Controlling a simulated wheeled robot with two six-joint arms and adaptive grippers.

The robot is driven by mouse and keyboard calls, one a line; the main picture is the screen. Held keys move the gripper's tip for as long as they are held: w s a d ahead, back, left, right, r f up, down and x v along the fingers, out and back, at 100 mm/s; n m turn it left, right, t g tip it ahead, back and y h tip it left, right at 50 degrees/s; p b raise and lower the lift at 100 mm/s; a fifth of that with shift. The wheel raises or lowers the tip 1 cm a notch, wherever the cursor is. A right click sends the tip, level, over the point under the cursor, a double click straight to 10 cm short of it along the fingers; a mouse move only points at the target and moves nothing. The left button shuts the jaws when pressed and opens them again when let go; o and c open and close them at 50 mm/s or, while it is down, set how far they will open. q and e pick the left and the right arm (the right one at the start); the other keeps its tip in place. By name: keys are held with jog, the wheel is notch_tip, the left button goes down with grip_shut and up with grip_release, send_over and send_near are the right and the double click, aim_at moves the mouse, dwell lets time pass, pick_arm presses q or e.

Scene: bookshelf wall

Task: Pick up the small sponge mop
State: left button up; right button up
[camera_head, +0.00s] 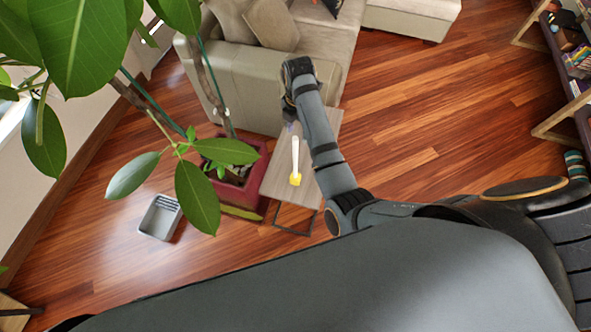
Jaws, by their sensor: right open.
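The small sponge mop (295,168) lies on a narrow grey-brown side table (281,168), with a white handle pointing away and a yellow sponge head at the near end. My right arm reaches over the table's right side. My right gripper (289,122) is open and points down near the far end of the mop's handle. Its fingers are small and partly hidden by the wrist, and I cannot tell whether they touch the handle. My left gripper is not in view.
A plant in a red pot (240,190) stands left of the table, its leaves hanging in front of the view. A beige sofa (240,85) is behind the table. A grey bin (160,217) is on the floor. Shelves (560,60) stand at right; the floor between is clear.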

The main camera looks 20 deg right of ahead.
aim_at(295, 139)
jog(key=shift+w+f, duration=0.1)
jog(key=shift+f, duration=0.55)
jog(key=f, duration=0.1)
jog(key=f+p, duration=0.1)
jog(key=f, duration=0.1)
jog(key=f+p, duration=0.1)
jog(key=shift+a+f, duration=0.4)
jog(key=shift+f, duration=0.2)
grip_shut()
